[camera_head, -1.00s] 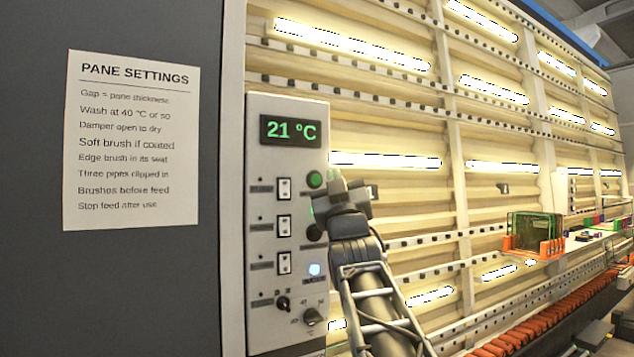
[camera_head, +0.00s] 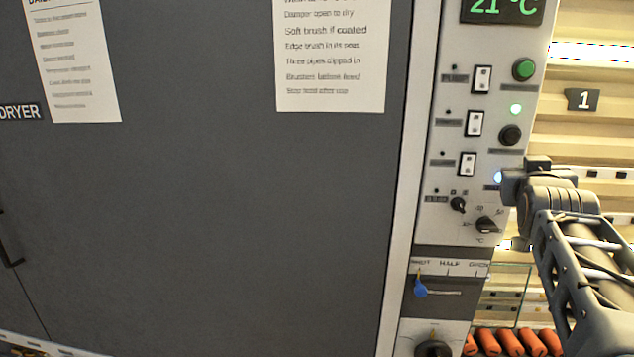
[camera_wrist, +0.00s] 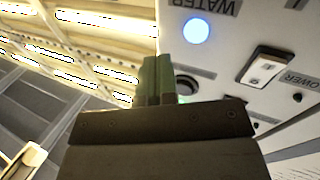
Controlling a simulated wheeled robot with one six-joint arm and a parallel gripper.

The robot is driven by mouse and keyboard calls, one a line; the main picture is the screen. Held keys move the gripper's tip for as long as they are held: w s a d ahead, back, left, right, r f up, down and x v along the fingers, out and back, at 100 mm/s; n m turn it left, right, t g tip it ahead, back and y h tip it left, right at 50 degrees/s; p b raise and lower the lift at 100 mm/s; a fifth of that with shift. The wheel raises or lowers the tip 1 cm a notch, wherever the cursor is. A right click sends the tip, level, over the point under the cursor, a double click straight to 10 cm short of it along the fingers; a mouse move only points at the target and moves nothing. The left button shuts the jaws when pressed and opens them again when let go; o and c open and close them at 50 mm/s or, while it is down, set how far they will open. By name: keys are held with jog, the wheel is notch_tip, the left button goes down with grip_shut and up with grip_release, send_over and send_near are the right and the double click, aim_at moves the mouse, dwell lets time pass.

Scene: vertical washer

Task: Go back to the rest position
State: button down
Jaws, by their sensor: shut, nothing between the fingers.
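My gripper (camera_head: 512,187) is at the right in the head view, in front of the right edge of the pale control panel (camera_head: 452,225), close to a lit blue lamp (camera_head: 498,177). Its fingertips are hard to make out there. In the wrist view the two greenish fingers of my gripper (camera_wrist: 158,65) are together with nothing between them. Beside them are a dark round button (camera_wrist: 186,84) and the panel with the lit lamp (camera_wrist: 196,31) marked WATER. I cannot tell whether the fingers touch the panel.
The panel has a 21 °C display (camera_head: 503,8), a green button (camera_head: 523,69), a black button (camera_head: 509,135), rocker switches (camera_head: 474,124) and knobs (camera_head: 487,225). Below is a blue-handled slider (camera_head: 421,288). A large dark cabinet wall (camera_head: 240,220) fills the left. Orange rollers (camera_head: 510,342) lie low at right.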

jog(key=s+a+f+g+y, duration=0.2)
jog(key=a+f+g+y, duration=0.15)
jog(key=f, duration=0.65)
jog(key=s+a+f+g+y, duration=0.25)
jog(key=a+f, duration=0.25)
jog(key=f, duration=0.4)
jog(key=s+a+f+n+g+y, duration=0.3)
jog(key=s+a+f+n+g, duration=0.1)
jog(key=s+a+f, duration=0.6)
jog(key=a+f+g, duration=0.1)
jog(key=a+f, duration=0.2)
jog(key=shift+s+a+g, duration=0.2)
jog(key=shift+a+g, duration=0.1)
jog(key=shift+a, duration=0.05)
jog(key=shift+f, duration=0.1)
